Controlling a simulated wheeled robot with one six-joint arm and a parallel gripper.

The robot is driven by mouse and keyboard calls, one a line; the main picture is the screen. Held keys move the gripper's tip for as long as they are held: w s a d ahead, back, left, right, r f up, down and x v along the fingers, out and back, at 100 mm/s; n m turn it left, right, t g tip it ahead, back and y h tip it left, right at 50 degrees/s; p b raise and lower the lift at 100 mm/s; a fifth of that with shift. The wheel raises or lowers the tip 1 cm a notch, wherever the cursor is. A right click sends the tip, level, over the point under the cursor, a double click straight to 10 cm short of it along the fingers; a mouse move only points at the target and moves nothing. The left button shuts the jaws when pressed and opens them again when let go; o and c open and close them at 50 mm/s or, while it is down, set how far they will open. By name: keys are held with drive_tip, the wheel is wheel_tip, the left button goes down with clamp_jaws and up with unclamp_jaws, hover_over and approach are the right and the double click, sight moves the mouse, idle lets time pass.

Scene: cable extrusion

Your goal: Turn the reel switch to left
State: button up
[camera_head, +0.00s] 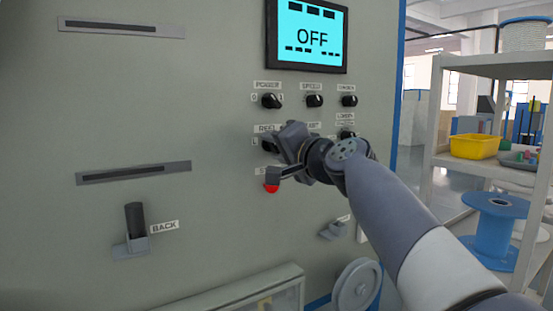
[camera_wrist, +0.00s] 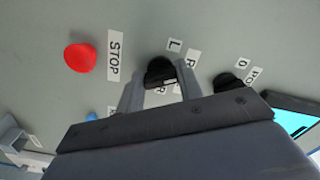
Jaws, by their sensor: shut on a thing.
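The reel switch (camera_head: 267,145) is a small black knob under the REEL label on the grey panel; my gripper partly hides it in the head view. In the wrist view the black knob (camera_wrist: 160,70) stands between the two fingers of my gripper (camera_wrist: 160,82), beside the L and R labels. My gripper (camera_head: 277,145) reaches in from the right and is shut on the knob. Which way the knob points is hard to tell, as the fingers cover part of it.
The red stop button (camera_head: 271,187) is just below my gripper. The power knob (camera_head: 271,101) is just above, with the speed knob (camera_head: 314,100) to its right. The screen (camera_head: 308,36) reads OFF. A shelf with a yellow bin (camera_head: 474,146) and a blue spool (camera_head: 494,228) stands right.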

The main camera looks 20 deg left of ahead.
drive_tip(key=shift+f+n+b, duration=0.15)
drive_tip(key=shift+n+b, duration=0.65)
drive_tip(key=shift+n, duration=0.5)
drive_tip(key=o, duration=1)
drive_tip(key=b+v, duration=0.2)
drive_tip(key=v, duration=0.8)
drive_tip(key=shift+s+d, duration=0.2)
drive_tip(key=shift+d, duration=0.1)
